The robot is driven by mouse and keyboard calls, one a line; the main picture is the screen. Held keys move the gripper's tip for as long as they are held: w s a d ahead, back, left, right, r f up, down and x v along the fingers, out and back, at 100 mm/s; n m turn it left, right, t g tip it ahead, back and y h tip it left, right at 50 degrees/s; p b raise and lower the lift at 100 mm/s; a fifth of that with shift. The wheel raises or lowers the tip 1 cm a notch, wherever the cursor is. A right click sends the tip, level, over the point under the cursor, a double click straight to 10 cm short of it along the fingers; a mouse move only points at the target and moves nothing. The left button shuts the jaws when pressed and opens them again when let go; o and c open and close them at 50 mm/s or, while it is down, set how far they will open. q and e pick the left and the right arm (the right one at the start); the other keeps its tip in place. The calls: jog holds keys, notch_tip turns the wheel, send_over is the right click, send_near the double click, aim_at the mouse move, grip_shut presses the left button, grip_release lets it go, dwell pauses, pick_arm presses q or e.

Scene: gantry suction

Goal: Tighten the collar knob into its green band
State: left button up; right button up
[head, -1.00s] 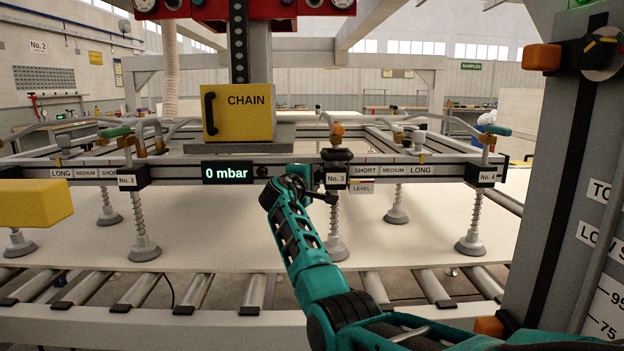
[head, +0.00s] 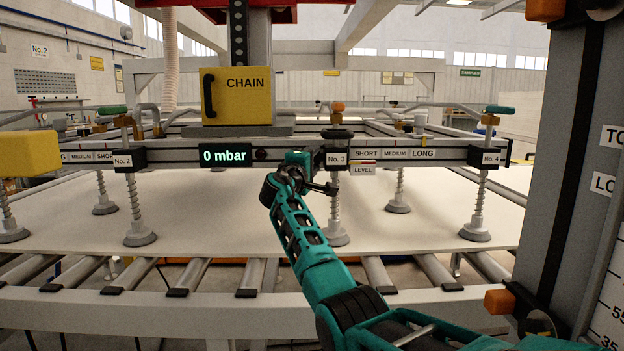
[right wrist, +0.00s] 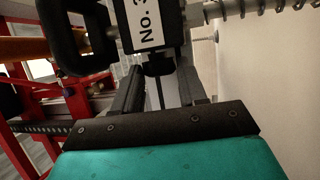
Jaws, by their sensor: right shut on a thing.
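The black collar block labelled No. 3 (head: 335,159) sits on the front beam, around an upright spring rod with a suction cup (head: 336,235). Its label also shows close up in the right wrist view (right wrist: 143,22). The small dark collar knob (right wrist: 158,65) sticks out of that block. My right gripper (right wrist: 160,78) is shut on the knob, one finger on each side. In the head view my right gripper (head: 326,187) is just below the collar and hides the knob. I cannot make out the green band. My left gripper is out of view.
A display (head: 226,155) reads 0 mbar on the beam. A yellow CHAIN box (head: 237,96) stands above it. A large pale sheet (head: 250,215) lies below the cups, over rollers. A grey column (head: 565,180) stands close at right, a yellow block (head: 28,153) at left.

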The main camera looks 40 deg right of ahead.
pick_arm(q)
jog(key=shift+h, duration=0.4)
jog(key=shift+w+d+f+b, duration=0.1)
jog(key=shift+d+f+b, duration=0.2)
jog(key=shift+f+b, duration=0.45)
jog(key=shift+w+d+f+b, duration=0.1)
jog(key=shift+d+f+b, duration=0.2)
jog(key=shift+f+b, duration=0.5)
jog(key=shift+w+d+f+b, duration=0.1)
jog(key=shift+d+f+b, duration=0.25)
jog(key=shift+b, duration=0.7)
pick_arm(e)
jog(key=shift+w+d+f+m+t+h, duration=0.1)
jog(key=shift+f+m+t+h, duration=0.1)
jog(key=shift+m+h, duration=0.45)
jog(key=shift+f+m+t+h, duration=0.2)
jog(key=shift+m+h, duration=0.05)
jog(key=shift+h, duration=0.7)
jog(key=o, duration=1.1)
jog(key=shift+c, duration=0.2)
